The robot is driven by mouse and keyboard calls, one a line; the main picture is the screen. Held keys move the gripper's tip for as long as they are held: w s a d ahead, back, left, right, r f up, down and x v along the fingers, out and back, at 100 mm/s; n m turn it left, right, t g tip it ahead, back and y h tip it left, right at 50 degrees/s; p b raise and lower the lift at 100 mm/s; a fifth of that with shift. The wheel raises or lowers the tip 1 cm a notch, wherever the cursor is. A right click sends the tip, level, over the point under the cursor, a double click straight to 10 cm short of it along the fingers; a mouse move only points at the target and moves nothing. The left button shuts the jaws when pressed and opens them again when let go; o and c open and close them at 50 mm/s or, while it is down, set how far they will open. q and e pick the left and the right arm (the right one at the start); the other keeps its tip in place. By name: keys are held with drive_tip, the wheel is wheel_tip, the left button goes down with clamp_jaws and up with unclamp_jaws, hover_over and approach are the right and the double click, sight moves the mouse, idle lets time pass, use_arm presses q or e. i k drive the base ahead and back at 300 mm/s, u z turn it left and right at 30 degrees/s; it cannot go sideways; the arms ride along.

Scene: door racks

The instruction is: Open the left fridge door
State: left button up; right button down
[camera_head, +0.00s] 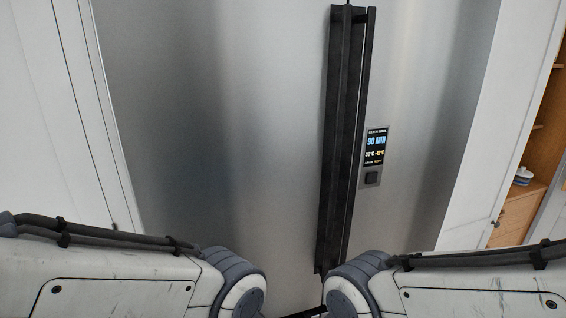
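The fridge stands straight ahead with brushed-metal doors. The left fridge door (215,110) fills the middle left of the view and looks shut. A long dark vertical handle strip (343,140) runs down the seam between it and the right fridge door (430,90).
A small display panel (375,155) sits on the right door beside the handle. White panels (45,110) flank the fridge on the left. Wooden shelves (525,170) with a small white and blue item (523,176) stand at the far right.

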sight(228, 115)
drive_tip(key=z, duration=1.6)
drive_tip(key=k, duration=0.8)
drive_tip(key=u, duration=1.05)
drive_tip(key=i, duration=0.5)
